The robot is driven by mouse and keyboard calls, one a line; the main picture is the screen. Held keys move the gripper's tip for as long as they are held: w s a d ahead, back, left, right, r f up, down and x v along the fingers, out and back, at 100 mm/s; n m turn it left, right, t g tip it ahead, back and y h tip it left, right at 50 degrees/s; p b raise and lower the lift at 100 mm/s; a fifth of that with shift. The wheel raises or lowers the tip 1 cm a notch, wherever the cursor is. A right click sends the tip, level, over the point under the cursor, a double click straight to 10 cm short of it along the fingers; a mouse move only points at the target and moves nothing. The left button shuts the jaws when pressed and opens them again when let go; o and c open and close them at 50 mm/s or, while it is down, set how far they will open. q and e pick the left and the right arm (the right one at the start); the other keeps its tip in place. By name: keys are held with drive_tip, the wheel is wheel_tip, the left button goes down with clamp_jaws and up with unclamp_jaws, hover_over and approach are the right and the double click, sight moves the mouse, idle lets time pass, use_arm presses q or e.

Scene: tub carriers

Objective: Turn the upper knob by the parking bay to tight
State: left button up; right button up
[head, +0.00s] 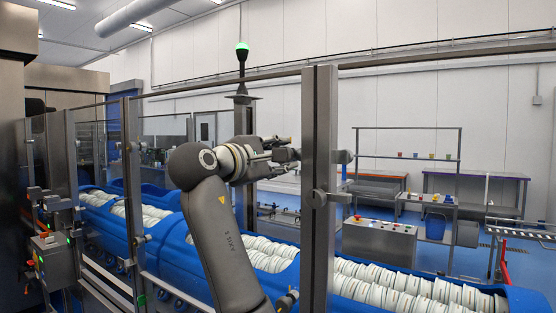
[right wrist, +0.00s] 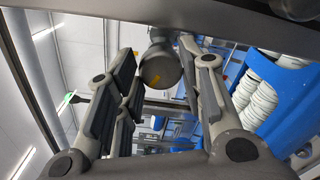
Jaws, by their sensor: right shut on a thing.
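My right gripper (head: 288,155) reaches from the left to the upper part of a grey fence post (head: 319,240). In the right wrist view its two fingers stand either side of a round grey knob (right wrist: 160,68) with an orange mark on its face; the gripper is shut on it. In the head view, the gripper hides most of this knob. A grey fitting (head: 342,156) shows on the post's right side at the same height. A lower knob (head: 320,198) sits on the same post, clear of the gripper. How tight either knob is, I cannot tell. My left gripper is out of view.
Blue tubs (head: 173,250) filled with white rolls stand behind the clear fence panels. A top rail (head: 400,66) runs across. A control box (head: 52,258) stands at left, and a green lamp (head: 242,50) is lit above.

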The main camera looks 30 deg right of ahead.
drive_tip(key=m, duration=0.4)
drive_tip(key=m+b, duration=0.1)
drive_tip(key=m, duration=0.8)
drive_tip(key=shift+w+f+b, duration=0.1)
drive_tip(key=shift+f+b, duration=0.2)
idle(0.4)
drive_tip(key=o, duration=1)
drive_tip(key=shift+o, duration=0.2)
drive_tip(key=shift+r, duration=0.1)
